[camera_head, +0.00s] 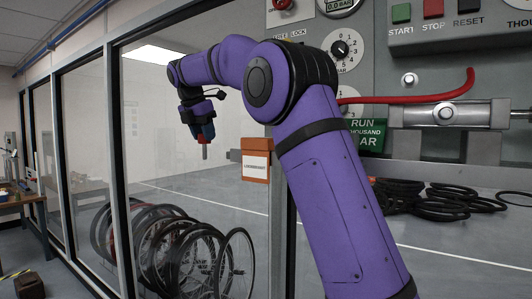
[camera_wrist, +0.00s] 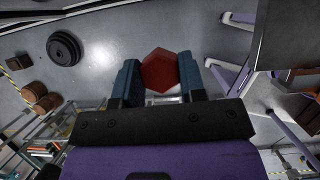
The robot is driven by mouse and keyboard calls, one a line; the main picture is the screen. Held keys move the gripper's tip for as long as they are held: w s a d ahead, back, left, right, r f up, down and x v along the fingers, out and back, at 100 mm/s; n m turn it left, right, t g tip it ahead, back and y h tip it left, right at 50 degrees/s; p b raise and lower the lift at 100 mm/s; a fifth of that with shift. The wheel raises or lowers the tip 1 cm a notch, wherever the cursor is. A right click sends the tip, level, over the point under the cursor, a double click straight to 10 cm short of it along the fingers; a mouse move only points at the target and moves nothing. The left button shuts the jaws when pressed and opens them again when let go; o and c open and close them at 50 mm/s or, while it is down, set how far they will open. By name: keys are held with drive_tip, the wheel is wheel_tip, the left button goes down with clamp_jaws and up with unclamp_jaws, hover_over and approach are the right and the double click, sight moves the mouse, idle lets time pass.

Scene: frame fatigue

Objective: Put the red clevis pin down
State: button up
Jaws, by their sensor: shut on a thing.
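The red clevis pin shows in the wrist view as a red hexagonal head (camera_wrist: 160,70) between the two blue fingers. My gripper (camera_wrist: 160,78) is shut on it. In the head view my gripper (camera_head: 203,136) hangs pointing down at the end of the purple arm. A short greyish-red end of the pin (camera_head: 205,151) sticks out below the fingers. The pin is held in the air, with no surface touching it that I can see. The rest of the pin is hidden by the fingers.
An orange labelled box (camera_head: 256,174) is on the post right of my gripper. Bicycle wheels (camera_head: 238,262) stand in a row below. Black tyres (camera_head: 435,205) lie on the floor. A control panel (camera_head: 450,25) with a red lever fills the right. A wooden bench (camera_head: 22,197) stands far left.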

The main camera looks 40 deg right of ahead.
drive_tip(key=shift+n, duration=0.5)
drive_tip(key=s+d+r, duration=0.1)
drive_tip(key=s+d, duration=0.1)
drive_tip(key=s, duration=0.2)
drive_tip(key=s+d+r, duration=0.1)
drive_tip(key=s+d, duration=0.2)
drive_tip(key=s, duration=0.1)
drive_tip(key=s+d+r, duration=0.2)
drive_tip(key=s, duration=0.2)
drive_tip(key=shift+s+d+r, duration=0.1)
drive_tip(key=shift+s+d, duration=0.25)
drive_tip(key=shift+s, duration=0.05)
drive_tip(key=s+d, duration=0.1)
drive_tip(key=s, duration=0.1)
drive_tip(key=s+d, duration=0.1)
drive_tip(key=s, duration=0.1)
drive_tip(key=shift+d, duration=0.35)
drive_tip(key=shift+f, duration=0.4)
drive_tip(key=o, duration=1)
drive_tip(key=shift+w+r, duration=0.1)
drive_tip(key=v, duration=1.2)
